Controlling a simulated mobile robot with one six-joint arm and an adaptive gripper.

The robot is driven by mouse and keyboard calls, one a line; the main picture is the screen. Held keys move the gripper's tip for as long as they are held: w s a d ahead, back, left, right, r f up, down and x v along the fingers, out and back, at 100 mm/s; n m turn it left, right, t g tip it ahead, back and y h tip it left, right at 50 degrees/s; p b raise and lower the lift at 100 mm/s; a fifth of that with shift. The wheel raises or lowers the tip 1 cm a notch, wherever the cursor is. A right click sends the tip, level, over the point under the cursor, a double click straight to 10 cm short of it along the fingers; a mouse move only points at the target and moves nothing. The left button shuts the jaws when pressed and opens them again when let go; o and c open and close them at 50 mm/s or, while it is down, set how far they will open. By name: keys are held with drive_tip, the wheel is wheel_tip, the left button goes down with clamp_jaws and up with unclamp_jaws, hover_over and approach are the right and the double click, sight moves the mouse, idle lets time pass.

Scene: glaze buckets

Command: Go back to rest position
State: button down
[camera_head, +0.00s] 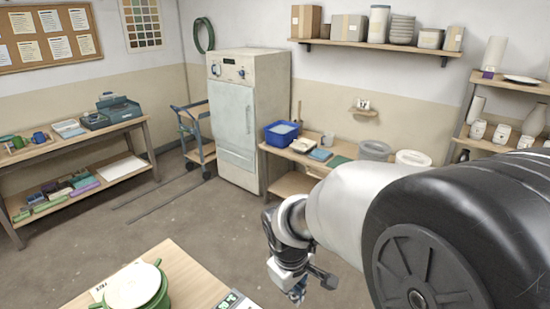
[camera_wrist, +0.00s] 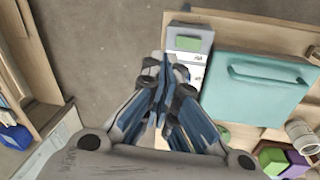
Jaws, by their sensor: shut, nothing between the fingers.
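My gripper (camera_head: 297,290) hangs at the end of my bent arm in the head view, at the lower middle, above the floor to the right of the near table (camera_head: 200,280). In the wrist view the fingers of my gripper (camera_wrist: 166,74) are shut and hold nothing. A green bucket (camera_head: 150,296) with a white top stands on the near table, to the left of my gripper and apart from it. My arm hides part of the right side of the room in the head view.
The wrist view shows a grey device with a green display (camera_wrist: 188,42) and a teal, handled object (camera_wrist: 255,95) below my gripper. A back bench holds a blue tub (camera_head: 281,134). A white cabinet (camera_head: 235,125) stands behind.

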drive_tip(key=s+d+r+m+t+b, duration=0.1)
drive_tip(key=s+d+r+m, duration=0.3)
drive_tip(key=s, duration=0.5)
drive_tip(key=s+d+r+m+t+b, duration=0.1)
drive_tip(key=s+d+r+m, duration=0.3)
drive_tip(key=s, duration=0.6)
wheel_tip(320, 180, up, 2)
drive_tip(key=shift+s+d+r+t+y, duration=0.15)
drive_tip(key=shift+s+d+t+y, duration=0.2)
drive_tip(key=shift+d, duration=0.7)
drive_tip(key=c, duration=2.4)
unclamp_jaws()
drive_tip(key=shift+w, duration=0.15)
